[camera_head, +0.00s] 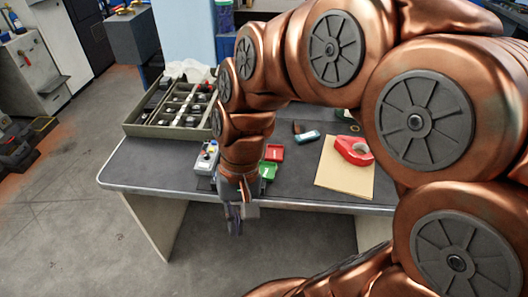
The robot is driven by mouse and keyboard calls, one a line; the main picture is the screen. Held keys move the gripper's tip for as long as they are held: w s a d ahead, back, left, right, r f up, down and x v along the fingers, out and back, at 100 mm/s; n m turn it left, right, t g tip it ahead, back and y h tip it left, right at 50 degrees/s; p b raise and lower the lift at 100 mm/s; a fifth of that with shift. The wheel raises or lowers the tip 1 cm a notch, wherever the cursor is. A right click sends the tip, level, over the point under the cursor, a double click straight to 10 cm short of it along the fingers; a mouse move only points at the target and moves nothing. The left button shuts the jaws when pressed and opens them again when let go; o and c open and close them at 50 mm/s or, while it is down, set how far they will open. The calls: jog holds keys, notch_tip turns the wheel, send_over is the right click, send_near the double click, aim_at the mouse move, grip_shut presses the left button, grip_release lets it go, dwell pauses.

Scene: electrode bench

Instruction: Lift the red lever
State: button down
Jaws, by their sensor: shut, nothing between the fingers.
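I cannot make out a red lever for certain. A small grey control box (206,160) with tiny coloured parts on top stands near the table's front edge, left of my arm. A red lever on it is too small to tell or hidden by my arm. My gripper (234,222) points down at the front edge of the table, right of and nearer than the box. It is shut and empty, and nothing touches its fingertips.
A dark table (150,171) carries a divided tray (140,130) with several parts, a red dish (274,152), a green dish (268,170), a blue-and-white item (308,137) and a red tape dispenser (354,150) on a tan board (343,181). The table's front left is clear.

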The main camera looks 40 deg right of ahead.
jog(key=w+d+f+m+t+y+b, duration=0.2)
jog(key=w+d+m+y, duration=0.15)
jog(key=w+m, duration=0.45)
jog(key=w+d+f+m+t+y+b, duration=0.1)
jog(key=w+d+f+m+y+b, duration=0.3)
jog(key=w, duration=0.7)
jog(key=w+d+f+m+t, duration=0.1)
jog(key=d+f+m+t, duration=0.1)
jog(key=d, duration=0.7)
jog(key=w+d+f+m+t, duration=0.2)
jog(key=d+m, duration=0.4)
jog(key=d, duration=0.3)
jog(key=w+d+f+m+t+b, duration=0.1)
jog(key=d+f+m+t, duration=0.2)
jog(key=d, duration=0.6)
jog(key=shift+w+f+m+t+h, duration=0.2)
jog(key=shift+f+m+t+h, duration=0.2)
jog(key=shift+f+m, duration=0.45)
jog(key=shift+a, duration=0.1)
jog(key=x, duration=1)
jog(key=shift+w, duration=0.1)
jog(key=shift+p, duration=0.35)
